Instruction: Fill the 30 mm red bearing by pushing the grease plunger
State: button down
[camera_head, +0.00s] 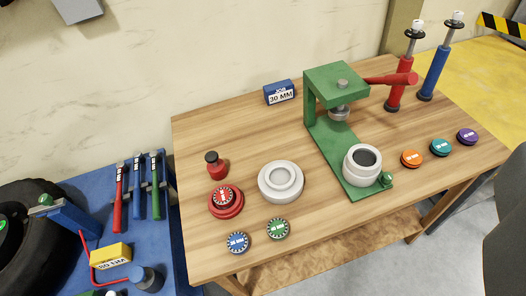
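A small red disc with a white-marked face (223,196), which looks like the red bearing, sits on a wider red round base (228,212) at the left of the wooden table. Its size marking is too small to read. Just behind it stands a red piece with a black knob (215,165), which may be the grease plunger; it is beside the base, apart from the disc. My gripper is not in view, so its state does not show.
A white round dish (282,182) sits right of the red base. Blue (238,242) and green (277,228) discs lie in front. A green press (324,140) with a white cup (361,167) stands at centre right. A blue tool cart (152,240) adjoins the table (220,135).

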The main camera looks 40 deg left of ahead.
aim_at(211, 157)
jog(key=z, duration=0.95)
jog(key=k, duration=0.8)
jog(key=u, duration=1)
jog(key=i, duration=1)
jog(key=z, duration=0.05)
